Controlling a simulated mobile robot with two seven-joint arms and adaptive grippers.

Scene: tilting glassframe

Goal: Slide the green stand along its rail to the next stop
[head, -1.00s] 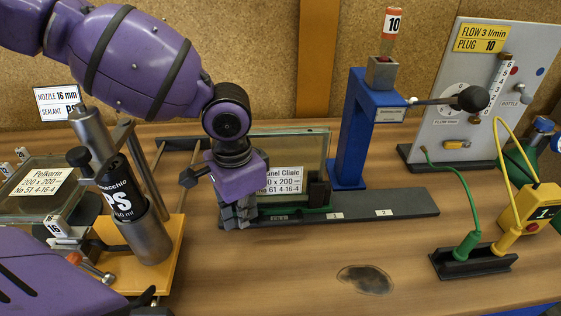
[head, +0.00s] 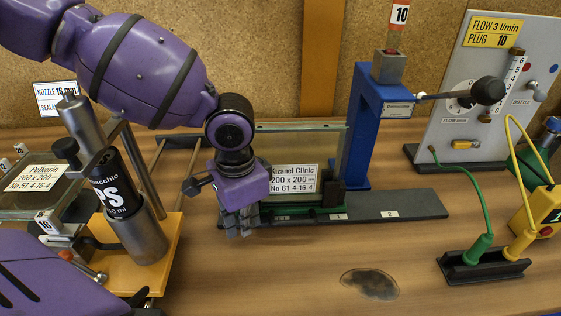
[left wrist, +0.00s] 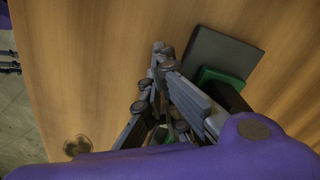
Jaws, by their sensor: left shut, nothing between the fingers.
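The green stand (head: 300,212) sits on a dark rail (head: 425,206) marked 1 and 2. It carries an upright glass pane (head: 300,150) labelled Kizanci Clinic or similar, with a dark block at its right end. The stand's right end is about at mark 1. My left gripper (head: 240,222) is shut and empty, pointing down at the stand's left end. Its fingers overlap the stand's end in the head view; I cannot tell whether they touch. In the left wrist view the fingers (left wrist: 163,58) are beside the green stand (left wrist: 222,80). The right gripper is out of view.
A blue post (head: 360,140) with a dark-knobbed lever stands behind the rail. A sealant bottle on a yellow base (head: 165,262) is at left. A flow panel (head: 500,85) and green and yellow plugs (head: 480,248) are at right. The front table holds a dark stain (head: 370,284).

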